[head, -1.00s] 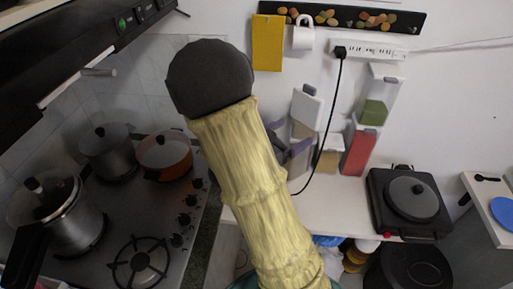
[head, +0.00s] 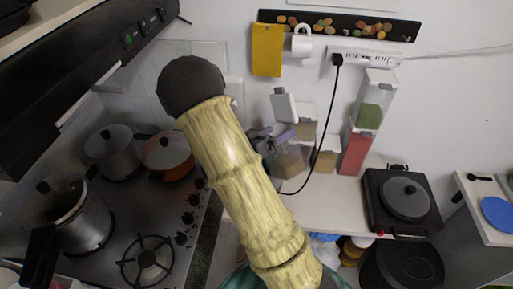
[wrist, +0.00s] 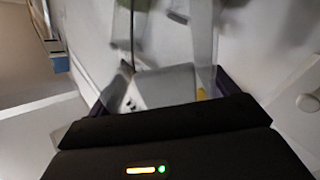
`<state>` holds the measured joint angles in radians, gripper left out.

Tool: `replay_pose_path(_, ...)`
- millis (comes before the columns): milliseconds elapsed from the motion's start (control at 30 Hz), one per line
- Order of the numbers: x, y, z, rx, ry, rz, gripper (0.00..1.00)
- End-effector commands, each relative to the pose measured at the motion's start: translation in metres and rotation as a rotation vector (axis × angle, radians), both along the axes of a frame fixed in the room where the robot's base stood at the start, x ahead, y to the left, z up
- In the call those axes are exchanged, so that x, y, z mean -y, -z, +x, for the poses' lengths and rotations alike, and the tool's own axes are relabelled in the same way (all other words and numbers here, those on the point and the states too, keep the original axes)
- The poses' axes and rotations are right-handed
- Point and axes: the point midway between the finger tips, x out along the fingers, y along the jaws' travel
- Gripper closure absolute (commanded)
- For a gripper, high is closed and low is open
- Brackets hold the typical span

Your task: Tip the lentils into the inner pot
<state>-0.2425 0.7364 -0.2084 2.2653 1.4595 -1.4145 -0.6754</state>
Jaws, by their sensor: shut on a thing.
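My gripper (head: 274,138) is largely hidden behind my arm in the head view; a dark part and a purple finger show. It is shut on a pale grey-white box (head: 284,105), which it holds tilted over the counter's back left. In the wrist view the box (wrist: 165,86) sits between the dark purple fingers (wrist: 165,92); its contents do not show. On the hob are a grey lidded pot (head: 113,152), an orange pot (head: 168,156) and a large lidded pot (head: 68,212). I cannot tell which is the inner pot. I cannot make out the lentils.
Clear dispensers with green (head: 370,116), red (head: 355,152) and brown (head: 325,162) contents stand at the wall; another brownish one (head: 289,162) is close to my gripper. A black cord hangs beside them. A hotplate with a lidded pan (head: 405,197) is on the right. The range hood overhangs the hob.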

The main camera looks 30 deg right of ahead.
Motion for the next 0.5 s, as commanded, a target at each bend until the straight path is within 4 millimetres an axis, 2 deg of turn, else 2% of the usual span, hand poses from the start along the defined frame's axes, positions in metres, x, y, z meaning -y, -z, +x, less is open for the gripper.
replay_pose_path(200,-0.003,0.004,0.013,-0.105,0.000,-0.024,0.68)
replay_pose_path(500,-0.004,0.014,0.021,-0.252,0.000,-0.057,0.68)
